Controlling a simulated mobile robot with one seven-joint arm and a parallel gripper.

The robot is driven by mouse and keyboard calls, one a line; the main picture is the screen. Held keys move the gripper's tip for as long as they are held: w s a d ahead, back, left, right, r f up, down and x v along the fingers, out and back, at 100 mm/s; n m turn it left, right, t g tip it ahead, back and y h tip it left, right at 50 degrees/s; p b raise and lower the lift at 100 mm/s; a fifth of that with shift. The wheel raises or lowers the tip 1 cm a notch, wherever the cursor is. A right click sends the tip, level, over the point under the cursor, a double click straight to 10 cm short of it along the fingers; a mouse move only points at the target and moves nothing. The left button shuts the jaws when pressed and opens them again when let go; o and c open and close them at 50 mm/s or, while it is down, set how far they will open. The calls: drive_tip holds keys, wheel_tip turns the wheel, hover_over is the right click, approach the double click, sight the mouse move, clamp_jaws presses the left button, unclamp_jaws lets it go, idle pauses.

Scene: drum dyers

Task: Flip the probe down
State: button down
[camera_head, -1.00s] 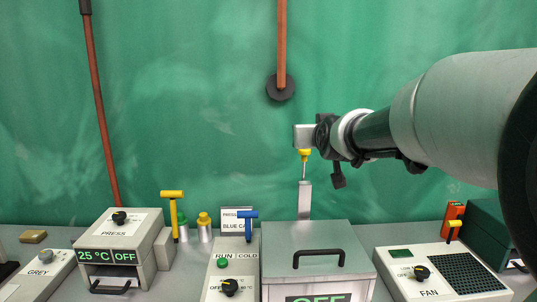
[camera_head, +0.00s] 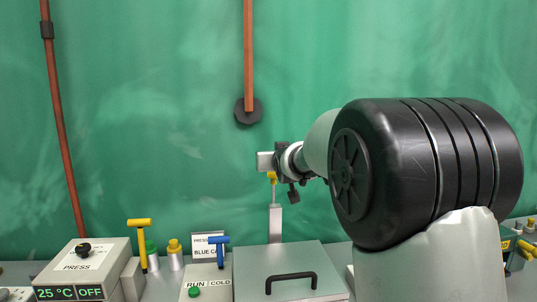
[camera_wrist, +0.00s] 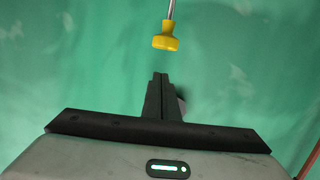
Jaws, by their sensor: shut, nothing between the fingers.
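The probe is a thin metal rod with a yellow knob (camera_head: 272,177) on top. It stands upright above a flat grey post (camera_head: 275,222) behind the lidded grey box (camera_head: 278,262). My gripper (camera_head: 265,161) is right by the knob, just above it in the head view, with my arm reaching in from the right. In the wrist view the yellow knob (camera_wrist: 166,41) and its rod appear beyond my black fingertips (camera_wrist: 160,77), with a gap between them in the picture. The fingers are together and hold nothing. The head view does not show the fingertips clearly.
The box lid has a black handle (camera_head: 291,279). To the left are a blue T-handle (camera_head: 219,248), a yellow T-handle (camera_head: 139,236), capped bottles (camera_head: 175,256) and the press (camera_head: 84,262). A green curtain hangs behind. My arm hides much of the right side.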

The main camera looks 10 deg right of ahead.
sight(274, 187)
drive_tip(key=shift+s+f, duration=0.15)
drive_tip(key=shift+f, duration=1.45)
wheel_tip(274, 187, down, 6)
drive_tip(key=b, duration=0.6)
drive_tip(key=shift+f+b, duration=0.1)
drive_tip(key=shift+b, duration=0.2)
drive_tip(key=shift+f, duration=0.1)
wheel_tip(274, 187, up, 5)
drive_tip(key=p, duration=0.2)
drive_tip(key=v, duration=1)
drive_tip(key=shift+f+b, duration=0.2)
drive_tip(key=shift+b, duration=0.25)
drive_tip(key=shift+s, duration=0.1)
